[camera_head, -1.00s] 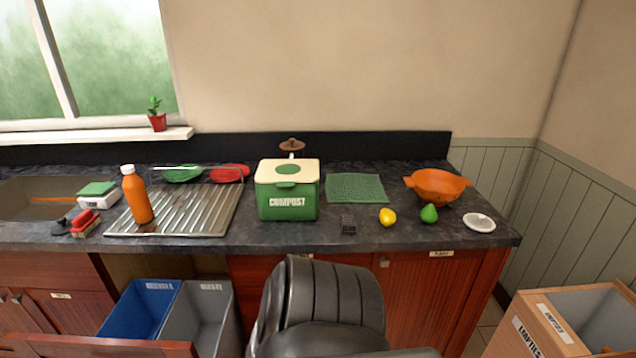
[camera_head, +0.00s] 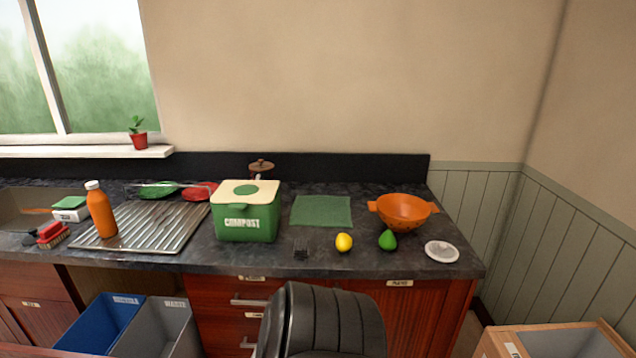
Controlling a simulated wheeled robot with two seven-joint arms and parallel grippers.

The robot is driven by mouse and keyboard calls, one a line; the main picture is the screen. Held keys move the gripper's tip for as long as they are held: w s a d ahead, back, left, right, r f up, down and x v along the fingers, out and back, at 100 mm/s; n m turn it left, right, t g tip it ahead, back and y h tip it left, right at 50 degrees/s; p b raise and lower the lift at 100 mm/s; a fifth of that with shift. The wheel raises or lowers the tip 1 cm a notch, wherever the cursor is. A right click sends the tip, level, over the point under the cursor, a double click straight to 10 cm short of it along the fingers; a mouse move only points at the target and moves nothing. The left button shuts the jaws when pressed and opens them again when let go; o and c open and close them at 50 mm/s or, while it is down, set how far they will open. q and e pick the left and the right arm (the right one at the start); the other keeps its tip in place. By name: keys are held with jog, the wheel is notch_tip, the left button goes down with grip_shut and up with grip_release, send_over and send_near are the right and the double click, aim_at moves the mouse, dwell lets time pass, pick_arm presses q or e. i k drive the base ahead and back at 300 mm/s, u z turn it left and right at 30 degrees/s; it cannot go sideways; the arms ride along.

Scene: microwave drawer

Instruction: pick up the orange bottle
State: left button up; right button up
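The orange bottle (camera_head: 101,212) stands upright with a white cap. It is on the left part of the metal drainboard (camera_head: 163,229), beside the sink. Neither of my grippers is in view. A dark ribbed part, which looks like my own body, shows at the bottom centre.
The green compost bin (camera_head: 247,215) stands right of the drainboard. A lemon (camera_head: 344,242), a green pear-like fruit (camera_head: 387,240), an orange colander (camera_head: 403,211) and a white dish (camera_head: 442,251) are on the right of the counter. Below, an open drawer holds blue (camera_head: 106,322) and grey (camera_head: 153,326) bins.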

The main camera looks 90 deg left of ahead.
aim_at(98, 203)
jog(key=u, duration=2.05)
